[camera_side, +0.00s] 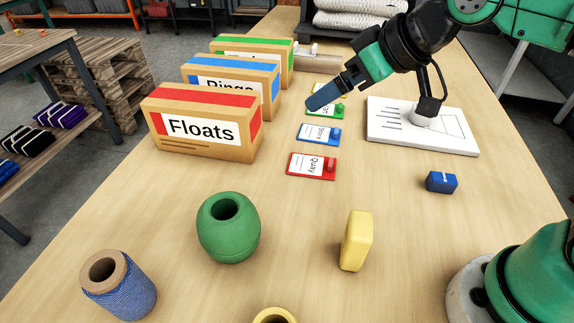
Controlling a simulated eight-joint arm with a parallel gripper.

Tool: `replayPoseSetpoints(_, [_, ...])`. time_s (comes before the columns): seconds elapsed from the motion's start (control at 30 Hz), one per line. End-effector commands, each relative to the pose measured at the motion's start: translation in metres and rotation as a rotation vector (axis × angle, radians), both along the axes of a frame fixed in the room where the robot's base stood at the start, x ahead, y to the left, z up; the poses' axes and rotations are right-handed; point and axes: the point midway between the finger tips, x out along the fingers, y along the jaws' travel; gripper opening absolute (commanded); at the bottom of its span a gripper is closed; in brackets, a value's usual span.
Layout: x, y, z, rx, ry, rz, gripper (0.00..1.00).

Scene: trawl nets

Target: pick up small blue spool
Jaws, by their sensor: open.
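A spool wound with blue twine (124,296) stands upright on the table at the front left. Its tan core with a hollow centre shows at the top. My gripper (310,104) is up at the back middle, above the coloured cards and right of the boxes. It is open and nothing shows in it. It is well apart from the spool, which is nearer the camera and to the left.
A green float (229,228), a yellow block (356,240) and a cut-off yellow ring-shaped thing (275,315) stand near the spool. The Floats box (204,122) heads a row of cartons. A small blue box (441,182) and white board (424,126) lie right.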

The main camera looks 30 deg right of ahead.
Motion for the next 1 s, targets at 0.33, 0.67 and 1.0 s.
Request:
replayPoseSetpoints(0.33, [0.013, 0.169, 0.003, 0.131, -0.209, 0.492, 1.00])
replayPoseSetpoints(0.67, [-0.036, 0.294, -0.027, 0.267, -0.365, 0.797, 1.00])
replayPoseSetpoints(1.0, [-0.035, 0.292, -0.110, 0.265, -0.362, 0.791, 1.00])
